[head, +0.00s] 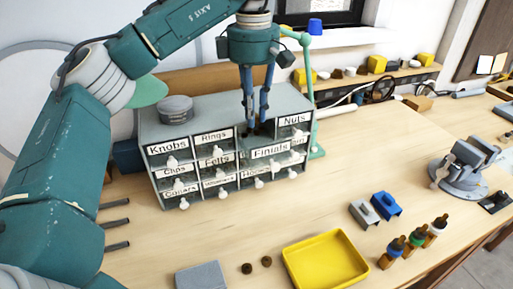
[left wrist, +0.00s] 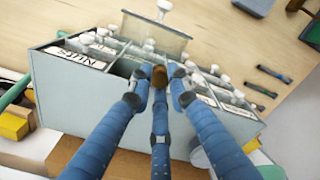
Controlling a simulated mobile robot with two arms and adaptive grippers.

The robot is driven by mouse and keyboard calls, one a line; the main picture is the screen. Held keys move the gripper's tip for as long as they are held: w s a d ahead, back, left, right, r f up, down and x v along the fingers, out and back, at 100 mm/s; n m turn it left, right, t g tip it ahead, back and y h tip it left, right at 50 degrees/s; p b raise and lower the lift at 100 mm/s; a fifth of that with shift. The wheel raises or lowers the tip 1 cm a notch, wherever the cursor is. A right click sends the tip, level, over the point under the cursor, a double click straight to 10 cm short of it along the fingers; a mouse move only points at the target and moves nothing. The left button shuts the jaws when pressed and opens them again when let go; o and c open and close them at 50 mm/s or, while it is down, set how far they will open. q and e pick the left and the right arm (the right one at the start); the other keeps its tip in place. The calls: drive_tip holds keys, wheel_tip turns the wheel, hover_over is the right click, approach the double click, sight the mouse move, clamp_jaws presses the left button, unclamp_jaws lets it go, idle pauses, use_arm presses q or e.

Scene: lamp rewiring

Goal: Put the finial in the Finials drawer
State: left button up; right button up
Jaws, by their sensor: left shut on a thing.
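My left gripper (head: 256,128) reaches down from above into the small-parts cabinet (head: 222,112), behind the Finials label. The Finials drawer (head: 271,152) stands pulled out, its front ahead of the drawers beside it. In the left wrist view, my left gripper (left wrist: 160,88) is shut on a small brown finial (left wrist: 159,77), over or within the open drawer (left wrist: 155,36). The fingers hide most of the finial. I cannot tell whether it touches the drawer floor. My right gripper is in neither view.
A grey round tin (head: 176,108) stands on the cabinet. A yellow tray (head: 325,262), two small brown round pieces (head: 257,265), several bottles (head: 417,238) and a vise (head: 462,170) are on the table. The table is clear between the cabinet and the tray.

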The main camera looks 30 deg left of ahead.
use_arm(q)
wheel_tip(320, 180, down, 5)
drive_tip(key=shift+w+r+p, duration=0.1)
drive_tip(key=shift+w+p, duration=0.05)
drive_tip(key=shift+p, duration=0.3)
wheel_tip(320, 180, down, 4)
drive_tip(key=shift+r+p, duration=0.1)
drive_tip(key=shift+p, duration=0.4)
drive_tip(key=shift+f, duration=0.55)
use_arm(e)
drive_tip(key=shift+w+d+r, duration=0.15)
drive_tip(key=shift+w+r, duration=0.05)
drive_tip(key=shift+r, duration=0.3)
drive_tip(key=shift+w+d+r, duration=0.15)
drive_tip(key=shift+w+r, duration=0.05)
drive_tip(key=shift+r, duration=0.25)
use_arm(q)
drive_tip(key=o, duration=0.6)
drive_tip(key=shift+f, duration=0.1)
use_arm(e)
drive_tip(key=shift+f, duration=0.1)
